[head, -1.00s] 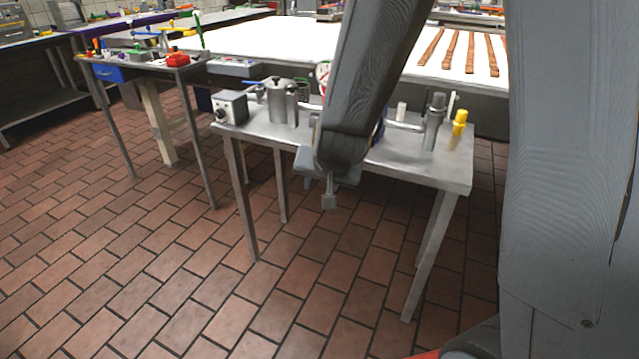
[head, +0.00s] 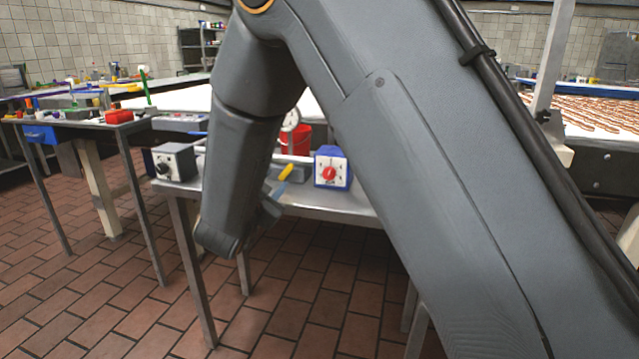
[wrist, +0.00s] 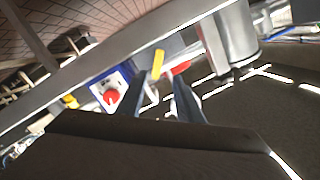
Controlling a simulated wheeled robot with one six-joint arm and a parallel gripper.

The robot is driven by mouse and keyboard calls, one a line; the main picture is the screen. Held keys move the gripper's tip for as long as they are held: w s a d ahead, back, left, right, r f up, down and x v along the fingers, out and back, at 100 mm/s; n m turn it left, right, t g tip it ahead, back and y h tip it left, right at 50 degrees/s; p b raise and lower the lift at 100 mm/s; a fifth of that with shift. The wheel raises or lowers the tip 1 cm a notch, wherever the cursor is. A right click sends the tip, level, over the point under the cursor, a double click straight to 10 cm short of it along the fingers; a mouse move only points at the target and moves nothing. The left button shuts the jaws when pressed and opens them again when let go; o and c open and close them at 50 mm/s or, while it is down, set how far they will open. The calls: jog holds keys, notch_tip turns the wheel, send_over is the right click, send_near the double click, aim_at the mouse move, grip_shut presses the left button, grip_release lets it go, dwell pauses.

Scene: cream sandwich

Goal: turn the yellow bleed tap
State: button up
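A small yellow lever (head: 286,172), which looks like the tap's handle, stands over the near steel table in the head view, just above my gripper (head: 270,205). In the wrist view a yellow lever (wrist: 157,62) shows at the fingertips of my gripper (wrist: 159,76), in line with the gap between them. The fingers are apart and nothing is clearly held. I cannot tell whether a finger touches the lever. The lever's base is hidden. Another yellow piece (wrist: 71,100) lies further left in the wrist view, beside the blue box.
A blue box with a white face and red knob (head: 331,168) stands right of the lever. A grey box with a dark knob (head: 174,162) is at the table's left end. A red container (head: 296,140) is behind. A large metal cylinder (wrist: 236,35) stands near my right finger.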

aim_at(289, 169)
jog(key=shift+w+f+m+h+b, duration=0.15)
jog(key=shift+m+h+b, duration=0.15)
jog(key=shift+m+h, duration=0.35)
jog(key=shift+w+d, duration=0.2)
jog(key=shift+w, duration=0.05)
jog(key=x, duration=0.7)
jog(key=shift+w+d+r, duration=0.15)
jog(key=shift+d+r, duration=0.1)
jog(key=shift+d, duration=0.1)
